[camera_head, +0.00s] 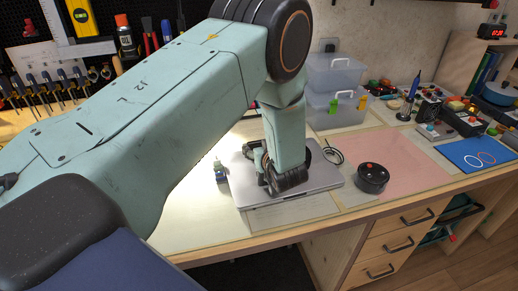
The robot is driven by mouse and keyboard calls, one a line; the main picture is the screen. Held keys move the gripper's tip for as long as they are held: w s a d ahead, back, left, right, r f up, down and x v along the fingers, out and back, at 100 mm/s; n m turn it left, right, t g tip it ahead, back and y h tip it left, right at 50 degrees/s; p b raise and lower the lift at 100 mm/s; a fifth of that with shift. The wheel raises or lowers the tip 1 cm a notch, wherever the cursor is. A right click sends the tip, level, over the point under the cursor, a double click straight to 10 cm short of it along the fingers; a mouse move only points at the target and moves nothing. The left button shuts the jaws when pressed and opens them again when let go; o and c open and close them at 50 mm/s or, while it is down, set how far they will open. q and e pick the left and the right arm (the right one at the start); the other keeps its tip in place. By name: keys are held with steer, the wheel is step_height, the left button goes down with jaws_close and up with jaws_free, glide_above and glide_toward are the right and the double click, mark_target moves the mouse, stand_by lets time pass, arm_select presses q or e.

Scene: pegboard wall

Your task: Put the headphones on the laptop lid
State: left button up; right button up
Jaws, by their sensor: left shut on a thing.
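A closed grey laptop (322,179) lies on the workbench, its lid facing up. My left gripper (284,184) is low over the lid, pointing down, shut on the headphones (316,152). The headphones are dark and mostly hidden behind my gripper and forearm; a dark curved part shows to the right of the wrist, over the lid's back area. I cannot tell whether they touch the lid. My right gripper is not in view.
A black round object with a red top (373,177) stands right of the laptop, by a pink mat (410,160). A small blue bottle (220,172) stands left. Clear storage boxes (336,75) are stacked behind. My left arm covers much of the bench's left side.

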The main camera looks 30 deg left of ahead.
arm_select(q)
steer(key=shift+w+d, duration=0.1)
steer(key=shift+d, duration=0.1)
steer(key=shift+a+f, duration=0.1)
steer(key=o, duration=1)
steer(key=shift+a, duration=0.1)
steer(key=o, duration=0.3)
